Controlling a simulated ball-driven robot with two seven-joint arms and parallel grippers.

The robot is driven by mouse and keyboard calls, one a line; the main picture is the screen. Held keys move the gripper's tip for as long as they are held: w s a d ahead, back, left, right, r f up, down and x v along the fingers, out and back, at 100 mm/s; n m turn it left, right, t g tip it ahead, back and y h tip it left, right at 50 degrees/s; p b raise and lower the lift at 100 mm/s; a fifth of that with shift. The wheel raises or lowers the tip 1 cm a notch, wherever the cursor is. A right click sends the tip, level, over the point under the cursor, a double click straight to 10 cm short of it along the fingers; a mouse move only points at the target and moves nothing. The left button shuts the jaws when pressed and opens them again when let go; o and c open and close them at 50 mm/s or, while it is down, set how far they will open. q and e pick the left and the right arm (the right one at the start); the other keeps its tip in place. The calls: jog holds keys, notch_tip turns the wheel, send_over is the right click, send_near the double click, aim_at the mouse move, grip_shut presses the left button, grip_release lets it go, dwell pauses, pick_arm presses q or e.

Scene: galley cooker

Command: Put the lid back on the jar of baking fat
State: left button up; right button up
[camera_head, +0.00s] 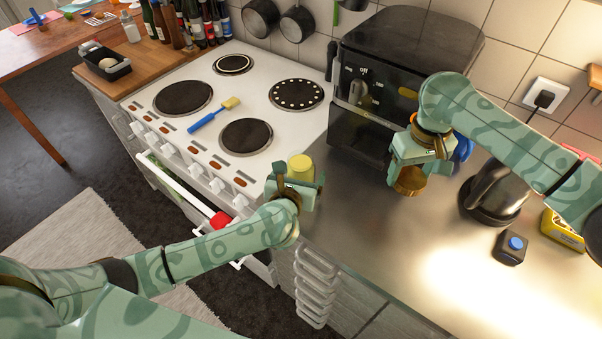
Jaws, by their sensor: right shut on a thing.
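A yellow jar (301,165), which looks like the baking fat, stands at the counter's left front edge, beside the cooker. My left gripper (296,186) is at the jar, its fingers spread on either side of it; the gripper hides the jar's lower part. I cannot tell whether the fingers touch it. My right gripper (411,172) is shut on a round brown-gold lid (410,182), held in front of the black oven, to the right of the jar. Whether the lid touches the counter is unclear.
The black countertop oven (385,90) stands behind my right gripper. A dark kettle (492,195), a black box with a blue button (511,247) and a yellow packet (562,230) are at the right. A blue-handled brush (214,114) lies on the cooker. The steel counter's front middle is clear.

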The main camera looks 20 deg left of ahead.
pick_arm(q)
jog(key=c, duration=1.1)
jog(key=shift+r, duration=0.15)
